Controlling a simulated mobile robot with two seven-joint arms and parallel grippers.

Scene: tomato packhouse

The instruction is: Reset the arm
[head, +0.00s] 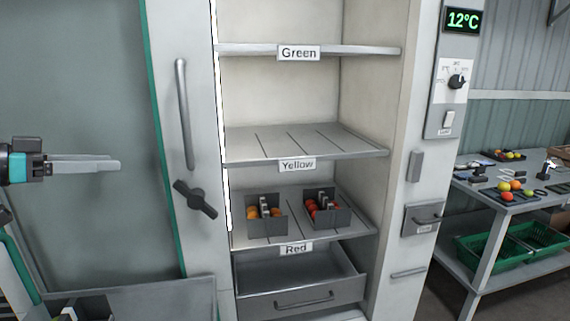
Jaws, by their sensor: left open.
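My left gripper (118,164) comes in from the left edge, its fingers pointing right and level. It is open and holds nothing. It is in front of the grey-green panel, to the left of the cabinet's open shelves and clear of the door handle (183,115). My right gripper is not in view.
The cabinet has shelves labelled Green (299,53), Yellow (297,164) and Red (296,249). Two dark boxes (267,228) (328,221) with orange and red tomatoes stand on the Red shelf. A drawer (303,300) is below. A table (480,190) with produce and green crates (512,246) stands right.

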